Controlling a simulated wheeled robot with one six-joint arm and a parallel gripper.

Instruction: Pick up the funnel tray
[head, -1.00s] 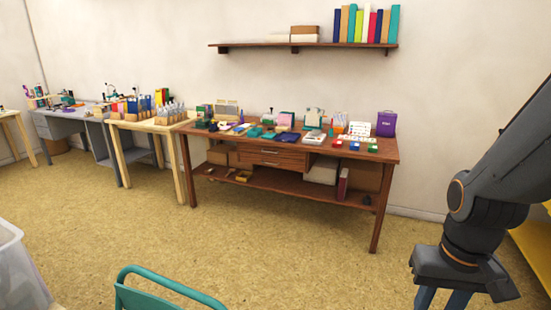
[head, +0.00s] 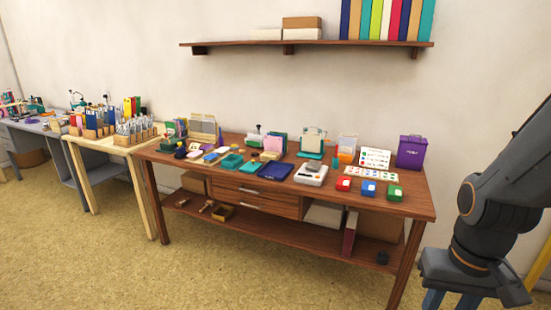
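Small craft items lie on the brown wooden table (head: 420,200). I cannot tell for sure which is the funnel tray. A flat dark blue tray-like item (head: 275,171) lies near the table's front edge, left of a white device (head: 311,175). A teal tray-like item (head: 231,161) lies further left, with a smaller teal item (head: 251,167) beside it. My gripper (head: 446,301) hangs at the lower right, apart from the table and pointing down. Its blue fingers are cut off by the bottom edge, so its opening is hidden.
Red, blue and green blocks (head: 368,188) stand at the table's right front, with a purple box (head: 411,152) behind. A wall shelf (head: 310,43) holds books and boxes. A pale wooden table (head: 88,155) stands left. The floor (head: 250,270) before the table is clear.

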